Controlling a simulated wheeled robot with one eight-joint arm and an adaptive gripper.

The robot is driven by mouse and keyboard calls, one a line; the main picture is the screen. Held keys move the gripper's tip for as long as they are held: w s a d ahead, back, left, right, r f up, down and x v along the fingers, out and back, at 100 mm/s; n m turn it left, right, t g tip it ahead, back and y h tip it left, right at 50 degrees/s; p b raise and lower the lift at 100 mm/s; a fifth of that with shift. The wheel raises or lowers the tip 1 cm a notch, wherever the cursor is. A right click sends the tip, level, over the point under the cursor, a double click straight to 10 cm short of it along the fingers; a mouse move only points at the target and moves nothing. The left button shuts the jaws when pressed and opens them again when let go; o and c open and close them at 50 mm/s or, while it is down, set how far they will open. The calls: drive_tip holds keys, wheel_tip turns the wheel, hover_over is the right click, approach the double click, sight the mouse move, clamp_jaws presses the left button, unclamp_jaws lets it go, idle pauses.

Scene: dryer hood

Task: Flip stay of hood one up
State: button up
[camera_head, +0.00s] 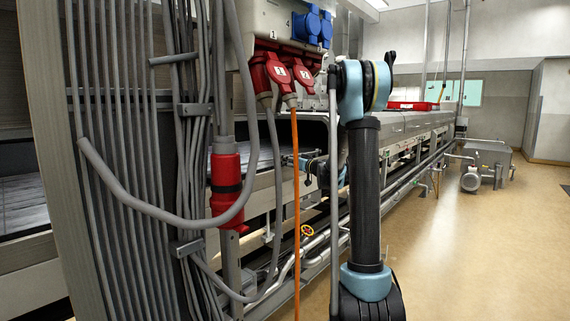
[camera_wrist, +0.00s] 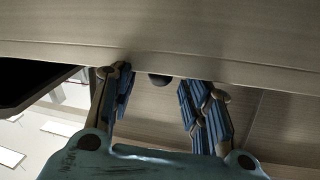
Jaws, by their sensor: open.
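In the wrist view my gripper (camera_wrist: 161,97) is open, its blue-padded fingers apart and nothing clearly held between them. A grey metal hood edge (camera_wrist: 210,68) crosses the picture just beyond the fingertips. A small dark rounded piece (camera_wrist: 159,79) shows at this edge between the fingers; I cannot tell whether it is part of the stay. Whether the fingers touch the metal is unclear. In the head view the dryer's grey hoods (camera_head: 405,122) run back to the right. The stay cannot be made out there, and my arm and the cables hide much of the near hood.
Grey cables (camera_head: 125,150) and a cabinet with red plugs (camera_head: 268,75) stand close on the left. An orange cable (camera_head: 296,200) hangs beside my arm. Pipes (camera_head: 375,215) run low along the dryer. The tan floor (camera_head: 480,255) at right is clear; a motor (camera_head: 471,179) stands farther back.

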drive_tip(key=shift+x, duration=1.3)
clamp_jaws()
drive_tip(key=shift+s, duration=0.1)
